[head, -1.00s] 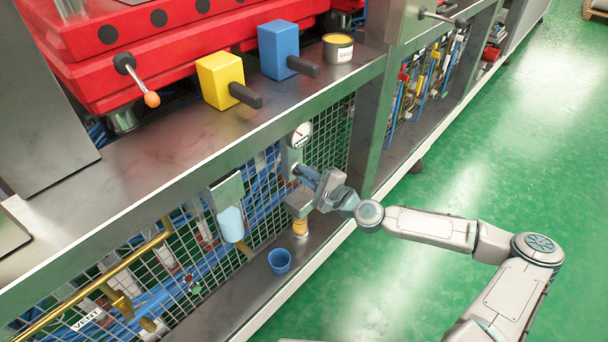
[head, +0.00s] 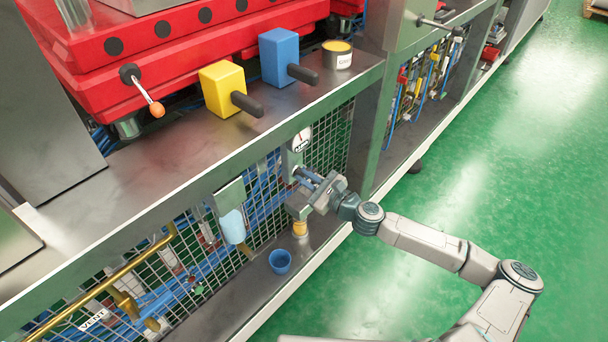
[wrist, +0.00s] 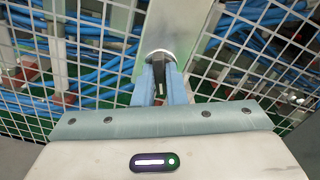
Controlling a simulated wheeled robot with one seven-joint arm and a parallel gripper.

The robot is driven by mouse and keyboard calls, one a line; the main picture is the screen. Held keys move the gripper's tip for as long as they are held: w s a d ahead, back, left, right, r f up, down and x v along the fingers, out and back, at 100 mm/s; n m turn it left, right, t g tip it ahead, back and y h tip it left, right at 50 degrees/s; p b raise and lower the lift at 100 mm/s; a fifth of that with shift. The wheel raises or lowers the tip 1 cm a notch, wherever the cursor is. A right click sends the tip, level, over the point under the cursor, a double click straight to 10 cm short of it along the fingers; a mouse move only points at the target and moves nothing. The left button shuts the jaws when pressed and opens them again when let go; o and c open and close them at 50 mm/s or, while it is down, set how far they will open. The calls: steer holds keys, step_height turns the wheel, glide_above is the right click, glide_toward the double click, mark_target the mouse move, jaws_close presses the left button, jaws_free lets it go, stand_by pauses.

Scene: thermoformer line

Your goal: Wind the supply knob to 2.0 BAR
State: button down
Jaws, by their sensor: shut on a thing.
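The supply knob (wrist: 160,65) is dark with a pale ring behind it, on a grey vertical plate. In the wrist view my gripper (wrist: 162,76) is shut on the knob, with one blue finger on each side. In the head view my gripper (head: 303,176) reaches the plate from the right and covers the knob. A round white pressure gauge (head: 301,138) sits on the plate just above. Its needle points roughly upward, but the scale is too small to read.
A wire mesh guard with blue hoses surrounds the plate. A yellow block (head: 220,88), a blue block (head: 279,57) and a tin (head: 337,54) stand on the ledge above. Green floor is clear at right.

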steer(key=shift+m, duration=0.7)
steer(key=shift+r+m+p, duration=0.15)
steer(key=shift+m+p, duration=0.45)
steer(key=shift+p, duration=0.1)
steer(key=shift+m+p, duration=0.5)
steer(key=shift+m, duration=0.5)
steer(key=shift+m+b, duration=0.45)
steer(key=shift+m, duration=0.35)
